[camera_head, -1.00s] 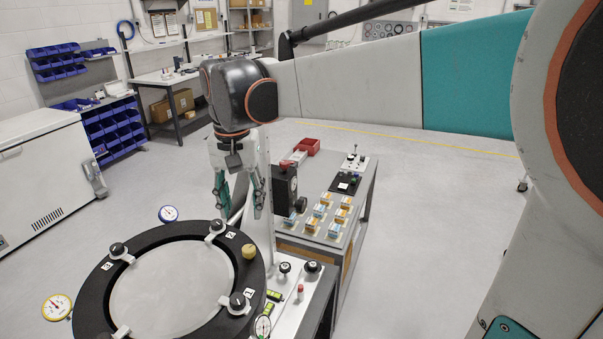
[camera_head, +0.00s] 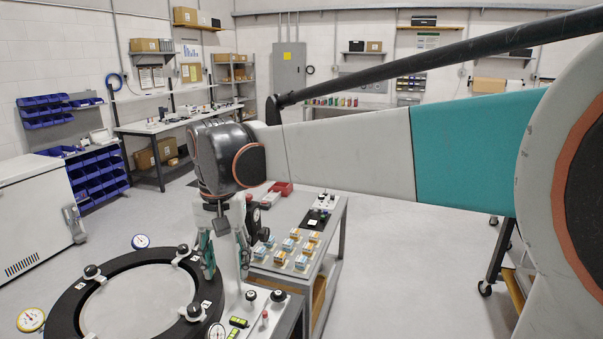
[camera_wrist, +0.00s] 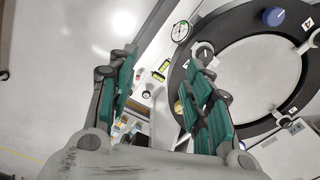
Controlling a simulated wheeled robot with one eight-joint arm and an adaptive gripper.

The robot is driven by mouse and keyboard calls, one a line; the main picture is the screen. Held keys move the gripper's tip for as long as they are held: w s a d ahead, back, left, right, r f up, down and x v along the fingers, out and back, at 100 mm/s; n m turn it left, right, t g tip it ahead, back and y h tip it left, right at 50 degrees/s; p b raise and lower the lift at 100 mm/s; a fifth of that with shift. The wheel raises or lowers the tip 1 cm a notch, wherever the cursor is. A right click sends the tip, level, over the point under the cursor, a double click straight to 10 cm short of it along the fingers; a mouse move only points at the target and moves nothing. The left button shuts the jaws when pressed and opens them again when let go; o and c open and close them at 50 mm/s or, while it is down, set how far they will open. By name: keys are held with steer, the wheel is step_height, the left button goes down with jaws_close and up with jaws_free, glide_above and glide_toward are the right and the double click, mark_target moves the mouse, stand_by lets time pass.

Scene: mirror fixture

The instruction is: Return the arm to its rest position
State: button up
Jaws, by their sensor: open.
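My arm reaches across the head view from the right, and my gripper (camera_head: 225,253) hangs fingers-down at its end. It is above the right edge of the mirror fixture, a black ring (camera_head: 66,317) around a pale round disc (camera_head: 140,303). In the wrist view my gripper (camera_wrist: 165,95) shows two teal-padded fingers spread apart with nothing between them. The black ring (camera_wrist: 238,42) and its knobs lie beyond the fingers at the upper right. The fingers hide part of the fixture's right side.
Dial gauges (camera_head: 31,319) sit beside the ring. A white chest (camera_head: 35,215) is at the left.

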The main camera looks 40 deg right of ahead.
steer(key=s+f+n+t+b, duration=0.3)
steer(key=s+f+b, duration=0.3)
steer(key=f, duration=0.4)
steer(key=s+f+n+t+b, duration=0.3)
steer(key=s+f+b, duration=0.4)
steer(key=f, duration=0.4)
steer(key=shift+s+d+t+b, duration=0.3)
steer(key=shift+s+t, duration=0.1)
steer(key=shift+s, duration=0.05)
